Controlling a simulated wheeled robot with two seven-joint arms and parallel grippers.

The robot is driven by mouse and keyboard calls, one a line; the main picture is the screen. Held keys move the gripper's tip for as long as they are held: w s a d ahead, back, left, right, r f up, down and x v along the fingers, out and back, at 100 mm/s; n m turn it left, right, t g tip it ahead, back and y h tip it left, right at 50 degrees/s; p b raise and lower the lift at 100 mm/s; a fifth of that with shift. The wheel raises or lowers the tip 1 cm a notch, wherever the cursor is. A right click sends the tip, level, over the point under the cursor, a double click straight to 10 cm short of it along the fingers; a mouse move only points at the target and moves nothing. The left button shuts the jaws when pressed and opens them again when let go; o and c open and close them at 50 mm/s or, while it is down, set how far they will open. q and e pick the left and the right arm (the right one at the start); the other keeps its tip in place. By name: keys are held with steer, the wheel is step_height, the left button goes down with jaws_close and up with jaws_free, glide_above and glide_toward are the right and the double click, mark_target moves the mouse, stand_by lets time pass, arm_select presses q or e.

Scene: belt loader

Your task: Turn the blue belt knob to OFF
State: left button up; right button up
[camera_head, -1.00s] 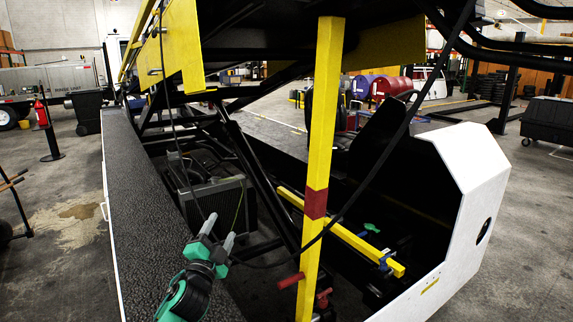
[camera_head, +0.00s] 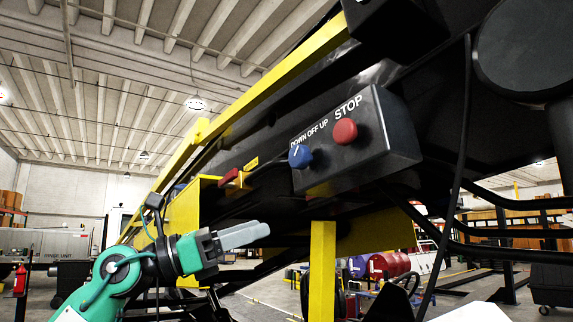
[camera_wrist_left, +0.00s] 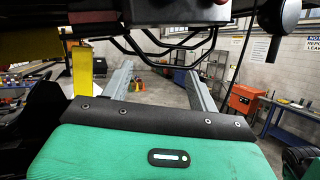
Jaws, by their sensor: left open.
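The blue belt knob (camera_head: 300,156) is on the front of a dark control box (camera_head: 352,146), under the printed words DOWN OFF UP. Its pointing direction is too small to tell. A red STOP button (camera_head: 345,131) sits to its right. My left gripper (camera_head: 256,234) is below and to the left of the knob, apart from it, with grey fingers pointing right. In the left wrist view the two fingers (camera_wrist_left: 158,86) stand wide apart with nothing between them. The underside of a dark box (camera_wrist_left: 176,12) shows at the top there. My right gripper is not in view.
A yellow upright post (camera_head: 322,270) stands below the box, and a yellow rail (camera_head: 275,85) runs up along the loader. A small red part (camera_head: 229,177) is left of the box. A black cable (camera_head: 463,150) hangs at the right.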

arm_select(q)
steer(key=s+a+r+m+t+y, duration=0.1)
steer(key=s+r+m+t+y, duration=0.15)
steer(key=s+r, duration=0.35)
steer(key=m+t+y, duration=0.1)
steer(key=t+y, duration=0.2)
steer(key=y, duration=0.1)
glide_toward(294, 157)
steer(key=shift+g, duration=0.25)
steer(key=p+x, duration=0.6)
steer(key=x, duration=0.2)
steer(key=shift+w+d+r, duration=0.15)
steer(key=shift+c, duration=0.2)
steer(key=c, duration=0.9)
